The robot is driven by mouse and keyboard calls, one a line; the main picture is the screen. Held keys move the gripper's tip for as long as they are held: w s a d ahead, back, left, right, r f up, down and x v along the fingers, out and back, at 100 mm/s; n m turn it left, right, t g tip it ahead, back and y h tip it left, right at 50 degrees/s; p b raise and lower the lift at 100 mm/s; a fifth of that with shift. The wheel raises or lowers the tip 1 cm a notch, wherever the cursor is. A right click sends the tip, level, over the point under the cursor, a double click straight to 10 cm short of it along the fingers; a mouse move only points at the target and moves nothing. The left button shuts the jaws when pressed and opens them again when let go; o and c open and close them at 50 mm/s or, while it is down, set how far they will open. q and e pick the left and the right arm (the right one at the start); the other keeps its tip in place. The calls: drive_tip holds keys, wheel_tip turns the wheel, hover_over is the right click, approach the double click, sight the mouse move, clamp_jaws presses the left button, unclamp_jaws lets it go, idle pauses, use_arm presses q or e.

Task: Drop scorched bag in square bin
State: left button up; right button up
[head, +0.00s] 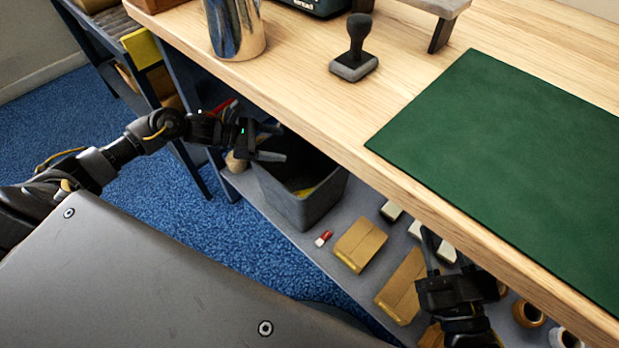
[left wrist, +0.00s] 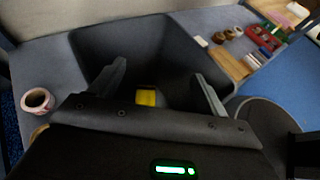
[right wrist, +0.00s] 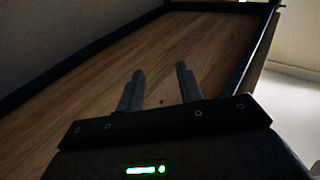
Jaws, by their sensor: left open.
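The square bin is a dark grey, open-topped box (head: 310,211) on the low shelf under the bench. It also fills the middle of the left wrist view (left wrist: 120,45). My left gripper (head: 276,142) is above the bin's opening; its fingers (left wrist: 160,85) are spread with nothing between them. A small yellow piece (left wrist: 146,97) shows inside the bin, between and beyond the fingers; I cannot tell whether it is part of the scorched bag. No other scorched bag is recognisable. My right gripper (head: 438,248) is by the bench's front edge, its fingers (right wrist: 160,90) apart and empty.
Brown cartons (head: 360,245), a red-and-white item (head: 323,239) and tape rolls (head: 527,313) lie on the low shelf. The wooden bench top (head: 310,75) overhangs it, with a green mat (head: 510,165), a black stamp (head: 355,50) and a metal cup (head: 235,30).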

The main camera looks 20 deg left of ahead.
use_arm(q)
drive_tip(key=v, duration=0.4)
drive_tip(key=shift+s+a+r, duration=0.1)
drive_tip(key=shift+s+a, duration=0.1)
drive_tip(key=shift+a, duration=0.1)
use_arm(e)
drive_tip(key=shift+d+f+g+h, duration=0.2)
drive_tip(key=shift+f, duration=0.25)
drive_tip(key=shift+d+f+g+h, duration=0.2)
drive_tip(key=shift+f, duration=0.2)
drive_tip(key=shift+w+a+r, duration=0.15)
drive_tip(key=shift+r, duration=0.15)
